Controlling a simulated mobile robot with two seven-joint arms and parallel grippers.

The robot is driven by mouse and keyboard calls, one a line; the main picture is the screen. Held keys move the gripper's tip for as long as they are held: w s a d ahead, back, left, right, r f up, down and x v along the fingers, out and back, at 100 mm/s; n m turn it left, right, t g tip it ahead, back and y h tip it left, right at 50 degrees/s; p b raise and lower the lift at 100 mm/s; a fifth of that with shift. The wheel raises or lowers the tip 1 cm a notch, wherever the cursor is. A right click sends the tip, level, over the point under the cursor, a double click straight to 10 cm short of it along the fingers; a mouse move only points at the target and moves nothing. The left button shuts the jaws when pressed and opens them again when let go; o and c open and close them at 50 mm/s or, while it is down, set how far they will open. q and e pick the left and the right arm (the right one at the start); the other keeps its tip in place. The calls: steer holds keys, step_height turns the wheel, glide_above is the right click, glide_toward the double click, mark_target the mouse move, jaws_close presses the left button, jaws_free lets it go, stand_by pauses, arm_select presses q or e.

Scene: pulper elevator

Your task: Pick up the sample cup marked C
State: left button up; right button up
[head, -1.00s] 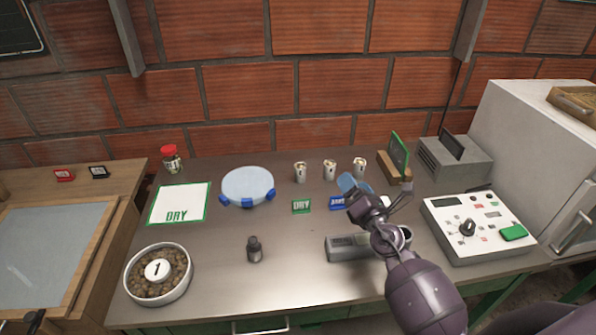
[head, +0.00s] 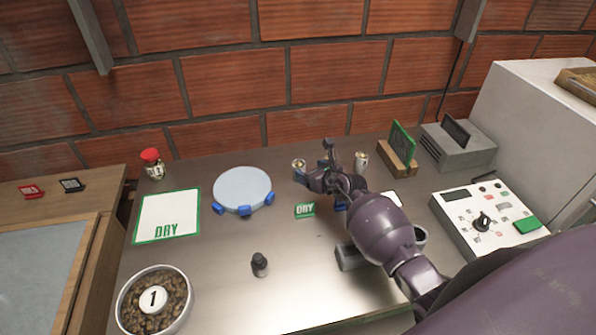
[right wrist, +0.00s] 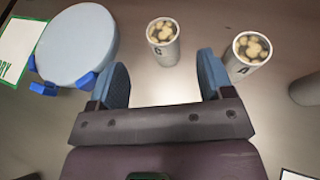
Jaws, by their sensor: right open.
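The sample cup marked C (right wrist: 163,42) stands upright on the bench, full of pale round pieces, at the top middle of the right wrist view. It appears to be the left cup (head: 299,166) of the row in the head view. My right gripper (right wrist: 163,68) is open and empty, its blue fingers pointing towards this cup. The cup lies just beyond the fingertips, roughly in line with the gap. In the head view my right gripper (head: 315,164) hides the middle of the row. My left gripper is out of view.
The cup marked A (right wrist: 250,52) stands close to the right finger. Another cup (head: 361,160) stands farther right. A round pale blue disc (head: 242,187) with blue feet lies to the left.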

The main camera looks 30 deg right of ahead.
mark_target(299, 164)
steer(key=shift+x, duration=3.55)
steer(key=shift+d+r, duration=0.1)
steer(key=shift+d, duration=0.1)
steer(key=c, duration=1)
steer(key=shift+c, duration=0.2)
steer(key=shift+r, duration=0.1)
